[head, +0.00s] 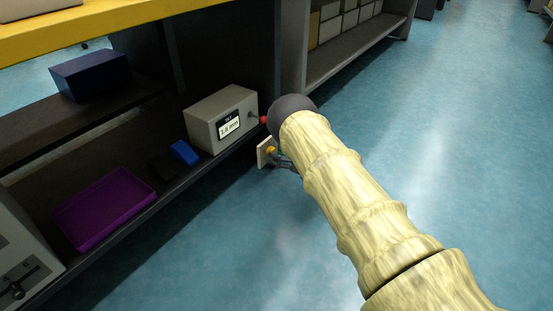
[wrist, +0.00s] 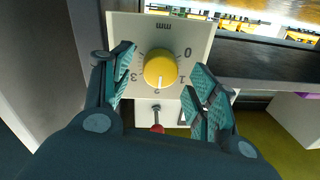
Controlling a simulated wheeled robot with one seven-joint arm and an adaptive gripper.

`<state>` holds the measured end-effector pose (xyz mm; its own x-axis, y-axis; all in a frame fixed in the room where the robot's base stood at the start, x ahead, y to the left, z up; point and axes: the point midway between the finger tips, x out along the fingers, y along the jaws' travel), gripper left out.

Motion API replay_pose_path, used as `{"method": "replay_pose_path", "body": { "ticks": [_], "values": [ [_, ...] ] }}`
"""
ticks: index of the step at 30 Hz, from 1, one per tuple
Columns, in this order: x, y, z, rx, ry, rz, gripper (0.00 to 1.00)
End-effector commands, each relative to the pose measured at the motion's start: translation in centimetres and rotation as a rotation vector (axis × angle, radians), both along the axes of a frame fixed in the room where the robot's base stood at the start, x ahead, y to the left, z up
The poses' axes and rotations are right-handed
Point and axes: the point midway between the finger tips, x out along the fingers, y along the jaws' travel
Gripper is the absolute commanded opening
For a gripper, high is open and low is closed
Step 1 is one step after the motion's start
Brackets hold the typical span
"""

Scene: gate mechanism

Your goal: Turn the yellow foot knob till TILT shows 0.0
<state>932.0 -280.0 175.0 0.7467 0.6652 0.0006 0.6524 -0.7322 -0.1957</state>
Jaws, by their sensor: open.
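The yellow foot knob (wrist: 160,69) sits on a pale dial plate (wrist: 196,38) marked mm, with 0, 1, 2 and 3. Its white mark points close to the 2. My gripper (wrist: 161,78) is open, one finger on each side of the knob; I cannot tell whether they touch it. In the head view the knob (head: 271,150) shows small on its plate, partly beside my gripper's fingers (head: 286,164). The grey display box (head: 221,118) stands on the lower shelf; its TILT screen (head: 229,128) seems to read 1.8 mm, though small.
A red-tipped lever (wrist: 157,129) is just below the dial plate. On the shelf are a blue block (head: 184,152), a purple tray (head: 104,207) and a dark blue box (head: 91,75) higher up. The blue floor to the right is clear.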

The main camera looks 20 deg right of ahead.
Motion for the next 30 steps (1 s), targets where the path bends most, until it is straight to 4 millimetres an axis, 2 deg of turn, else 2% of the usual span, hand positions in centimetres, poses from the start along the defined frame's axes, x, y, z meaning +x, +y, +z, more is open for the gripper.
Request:
{"method": "replay_pose_path", "body": {
  "ticks": [6,14,15,17,22,23,30],
  "values": [
    [0.83,0.77,-0.07,-0.001,0.0,0.0,0.59],
    [0.91,0.81,0.03,-0.001,0.001,-0.001,0.59],
    [0.91,0.81,0.03,-0.001,0.001,-0.001,0.57],
    [0.91,0.81,0.03,-0.001,0.001,-0.001,0.46],
    [0.9,0.81,0.03,-0.001,0.001,-0.001,0.15],
    [0.9,0.81,0.03,-0.001,0.001,-0.001,0.13],
    [0.89,0.81,0.15,-0.012,-0.008,-0.001,0.13]
  ]
}}
